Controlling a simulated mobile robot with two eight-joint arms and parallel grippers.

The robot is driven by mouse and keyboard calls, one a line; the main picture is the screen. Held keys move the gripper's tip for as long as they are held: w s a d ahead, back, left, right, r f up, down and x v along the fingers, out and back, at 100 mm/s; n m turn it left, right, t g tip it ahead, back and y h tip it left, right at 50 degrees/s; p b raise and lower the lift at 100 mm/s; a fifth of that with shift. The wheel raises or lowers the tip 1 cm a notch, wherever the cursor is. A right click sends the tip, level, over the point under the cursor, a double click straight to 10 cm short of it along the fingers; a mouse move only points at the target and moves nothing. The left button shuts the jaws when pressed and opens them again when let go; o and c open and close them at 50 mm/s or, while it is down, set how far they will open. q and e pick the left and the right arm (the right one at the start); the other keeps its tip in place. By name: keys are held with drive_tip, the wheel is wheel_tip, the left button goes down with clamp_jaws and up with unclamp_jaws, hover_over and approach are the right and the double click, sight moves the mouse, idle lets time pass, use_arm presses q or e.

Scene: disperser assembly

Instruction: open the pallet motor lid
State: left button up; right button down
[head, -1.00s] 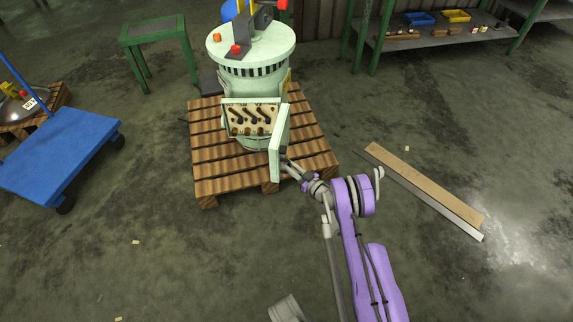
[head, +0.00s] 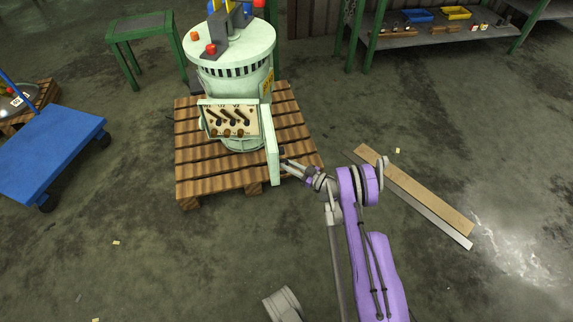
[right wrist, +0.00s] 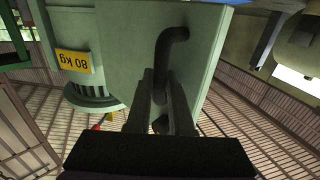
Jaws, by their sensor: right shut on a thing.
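The pale green motor (head: 235,70) stands upright on a wooden pallet. Its lid (head: 272,150) stands swung out from the right side of the terminal box (head: 231,119), nearly edge-on in the head view. The box interior is exposed, with several dark rods and brown terminals on a cream panel. My right gripper (head: 286,162) is at the lid's outer face, shut on its dark bent handle. In the right wrist view the handle (right wrist: 172,45) runs down between the two fingers (right wrist: 163,100). The handle's lower end is partly hidden by the fingers.
The pallet (head: 200,170) lies under the motor. A blue cart (head: 50,150) is at the left and a green table (head: 140,28) behind. Planks (head: 420,200) lie on the floor to the right. The floor in front of the pallet is mostly clear.

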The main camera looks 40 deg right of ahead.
drive_tip(key=shift+d, duration=0.2)
idle(0.4)
drive_tip(key=c, duration=0.8)
unclamp_jaws()
drive_tip(key=shift+f, duration=0.1)
drive_tip(key=p+v, duration=0.1)
drive_tip(key=v, duration=0.9)
drive_tip(key=shift+s+p, duration=0.35)
drive_tip(key=shift+p, duration=0.05)
drive_tip(key=shift+d, duration=0.1)
